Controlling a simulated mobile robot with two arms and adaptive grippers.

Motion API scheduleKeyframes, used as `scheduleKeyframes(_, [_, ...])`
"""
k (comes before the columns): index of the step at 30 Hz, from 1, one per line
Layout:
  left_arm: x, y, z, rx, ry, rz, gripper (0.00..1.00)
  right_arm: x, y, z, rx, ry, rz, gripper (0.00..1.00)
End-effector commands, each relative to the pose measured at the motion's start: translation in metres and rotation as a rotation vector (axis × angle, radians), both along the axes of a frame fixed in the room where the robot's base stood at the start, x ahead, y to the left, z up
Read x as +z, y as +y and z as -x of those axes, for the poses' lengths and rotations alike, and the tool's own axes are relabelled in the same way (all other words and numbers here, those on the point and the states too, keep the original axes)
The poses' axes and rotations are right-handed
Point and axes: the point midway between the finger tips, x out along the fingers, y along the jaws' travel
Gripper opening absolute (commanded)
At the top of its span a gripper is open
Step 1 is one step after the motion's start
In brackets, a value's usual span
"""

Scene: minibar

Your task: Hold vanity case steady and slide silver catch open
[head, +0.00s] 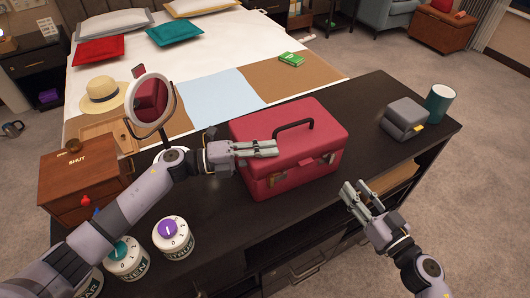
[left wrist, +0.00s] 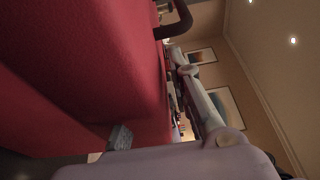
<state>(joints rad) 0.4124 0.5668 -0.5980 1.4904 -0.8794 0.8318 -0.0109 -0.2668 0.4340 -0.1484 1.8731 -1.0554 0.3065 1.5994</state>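The red vanity case (head: 300,128) stands closed on the dark counter, with a black handle on its lid. In the left wrist view, the case (left wrist: 85,60) fills the left side, close to a grey fingertip. My right gripper (head: 356,190) is apart from the case, off its front right corner, its fingers spread a little with nothing between them.
A round mirror (head: 150,100) and a wooden box (head: 80,185) stand left. Knobbed canisters (head: 174,238) stand at the front left. A grey case (head: 404,118) and teal cup (head: 439,103) stand right. The counter between the vanity case and grey case is clear.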

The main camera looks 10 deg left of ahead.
Motion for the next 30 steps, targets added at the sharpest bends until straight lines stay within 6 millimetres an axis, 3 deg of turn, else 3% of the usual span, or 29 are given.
scheduleKeyframes(7, [-0.0001, 0.0002, 0.0002, 0.0, 0.0, 0.0, 0.0, 0.0, 0.0, 0.0, 0.0, 0.0, 0.0, 0.33])
scheduleKeyframes(30, [-0.0007, 0.0002, 0.0003, 0.0, 0.001, -0.001, 0.0, -0.0001, 0.0, 0.0, 0.0, 0.0, 0.0, 0.33])
